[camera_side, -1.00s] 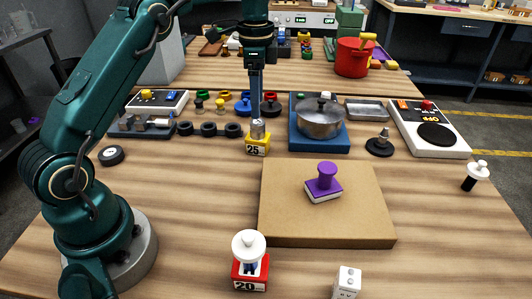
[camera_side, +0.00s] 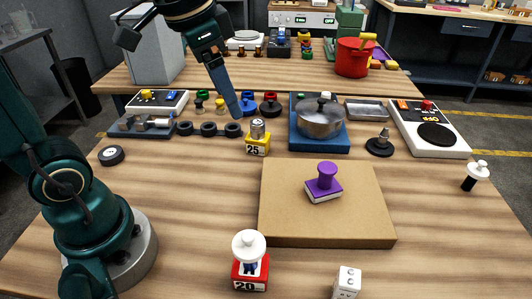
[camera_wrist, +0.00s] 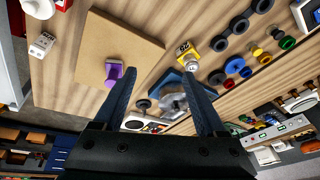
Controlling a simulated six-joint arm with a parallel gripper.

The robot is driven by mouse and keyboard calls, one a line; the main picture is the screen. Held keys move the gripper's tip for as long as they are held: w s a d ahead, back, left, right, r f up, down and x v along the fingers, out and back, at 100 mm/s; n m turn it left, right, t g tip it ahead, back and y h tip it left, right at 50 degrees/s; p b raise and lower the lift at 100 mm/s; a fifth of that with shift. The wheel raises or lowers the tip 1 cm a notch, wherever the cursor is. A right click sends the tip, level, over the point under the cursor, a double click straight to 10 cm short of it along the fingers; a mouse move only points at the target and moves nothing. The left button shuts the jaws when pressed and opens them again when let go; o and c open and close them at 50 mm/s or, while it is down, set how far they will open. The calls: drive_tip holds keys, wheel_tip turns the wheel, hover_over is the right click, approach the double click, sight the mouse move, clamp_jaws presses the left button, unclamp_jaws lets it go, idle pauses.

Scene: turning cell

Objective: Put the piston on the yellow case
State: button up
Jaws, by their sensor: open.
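The yellow case (camera_side: 257,149), marked 25, stands on the wooden bench. The piston (camera_side: 258,129), a short silver metal cylinder, stands upright on top of it. In the wrist view the piston (camera_wrist: 193,65) and the yellow case (camera_wrist: 183,48) show between and beyond my fingers. My gripper (camera_side: 238,115) is tilted, with its tips up and left of the piston in the side view, apart from it. In the wrist view my gripper (camera_wrist: 160,76) has its fingers wide apart with nothing held between them.
A blue plate (camera_side: 299,144) with a metal pot (camera_side: 320,120) is right of the case. Dark rings (camera_side: 209,129) lie to its left. A brown board (camera_side: 300,228) with a purple-handled stamp (camera_side: 324,183) lies in front.

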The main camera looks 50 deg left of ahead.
drive_tip(key=s+d+f+n+t, duration=0.2)
drive_tip(key=s+f+n, duration=0.1)
drive_tip(key=s, duration=0.6)
drive_tip(key=shift+d+f, duration=0.2)
drive_tip(key=shift+f, duration=0.65)
